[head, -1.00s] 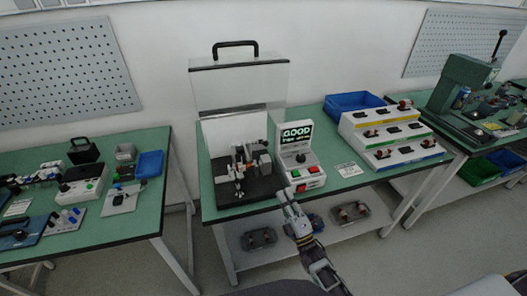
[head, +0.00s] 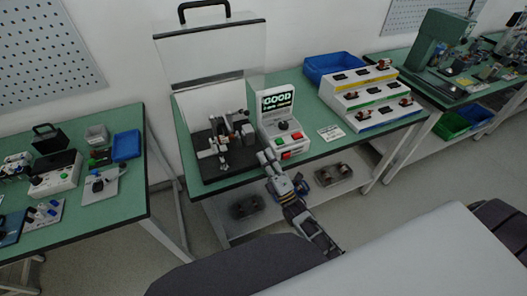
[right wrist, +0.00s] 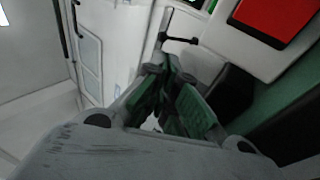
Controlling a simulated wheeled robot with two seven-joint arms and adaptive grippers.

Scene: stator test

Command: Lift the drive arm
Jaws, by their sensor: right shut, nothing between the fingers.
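The stator test fixture (head: 226,139) stands on a black base plate (head: 212,172) on the middle table, with grey upright parts and small orange-brown pieces. The drive arm seems to be among these parts, but I cannot tell it apart at this size. To the right of it is a white test console (head: 278,122) with a screen reading GOOD, a dark knob, a green button and a red button (head: 292,154). My right gripper (head: 267,157) is shut and empty at the table's front edge, just below the console. Its dark green finger pads show in the right wrist view (right wrist: 172,88). My left gripper is out of view.
A clear guard with a black handle (head: 204,10) rises behind the fixture. A blue bin (head: 334,66) and a white stepped rack (head: 370,95) with small parts stand to the right. Grey trays (head: 333,172) lie on the lower shelf. A small card (head: 331,133) lies on the table.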

